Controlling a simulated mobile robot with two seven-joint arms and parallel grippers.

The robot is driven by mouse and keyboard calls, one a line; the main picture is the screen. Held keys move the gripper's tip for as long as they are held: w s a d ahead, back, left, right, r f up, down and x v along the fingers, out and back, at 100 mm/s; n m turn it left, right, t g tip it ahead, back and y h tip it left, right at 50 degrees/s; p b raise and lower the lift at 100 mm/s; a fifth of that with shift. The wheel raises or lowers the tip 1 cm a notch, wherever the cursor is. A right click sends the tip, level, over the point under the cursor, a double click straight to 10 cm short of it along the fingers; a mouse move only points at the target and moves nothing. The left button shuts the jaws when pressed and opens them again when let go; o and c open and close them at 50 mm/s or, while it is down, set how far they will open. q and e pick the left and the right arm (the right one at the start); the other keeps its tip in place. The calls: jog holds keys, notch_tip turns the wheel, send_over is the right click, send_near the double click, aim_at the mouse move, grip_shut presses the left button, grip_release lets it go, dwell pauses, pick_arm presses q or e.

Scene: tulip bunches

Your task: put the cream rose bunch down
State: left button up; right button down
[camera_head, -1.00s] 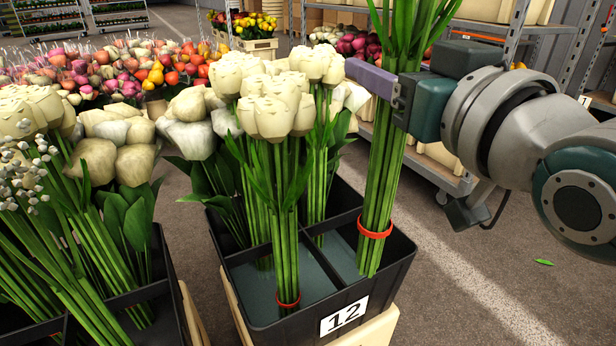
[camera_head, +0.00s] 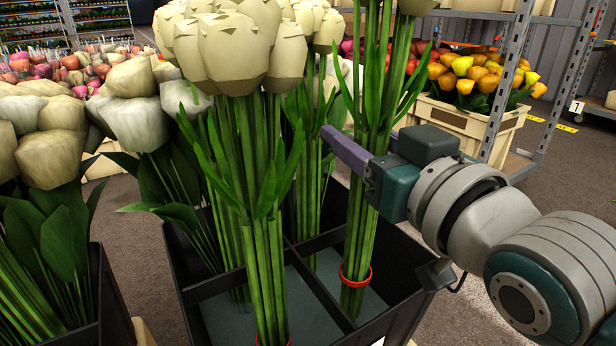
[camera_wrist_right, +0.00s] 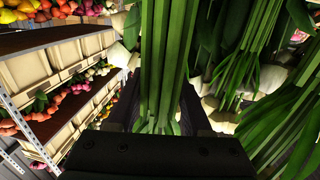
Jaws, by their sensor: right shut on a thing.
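My right gripper (camera_head: 337,143) is shut around the green stems of a bunch (camera_head: 362,225) with a red band low down. The bunch is upright, its lower stems inside the right front compartment of the black crate (camera_head: 414,270). I cannot tell whether the stem ends touch the crate floor. Its blooms are mostly cut off at the top of the head view, with a cream bit at the edge. In the right wrist view the stems (camera_wrist_right: 163,70) run up the middle in front of the gripper. My left gripper is not in view.
A cream bunch (camera_head: 265,215) stands in the crate's left front compartment, close beside the held one. More white blooms (camera_head: 160,122) crowd the left. A metal rack (camera_head: 497,95) and a box of yellow-orange flowers (camera_head: 455,125) stand behind. Open floor lies at right.

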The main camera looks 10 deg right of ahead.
aim_at(354, 179)
notch_tip(354, 179, down, 5)
jog(key=b, duration=0.3)
jog(key=shift+f, duration=0.1)
jog(key=shift+c, duration=1.7)
grip_release()
jog(key=shift+f, duration=0.1)
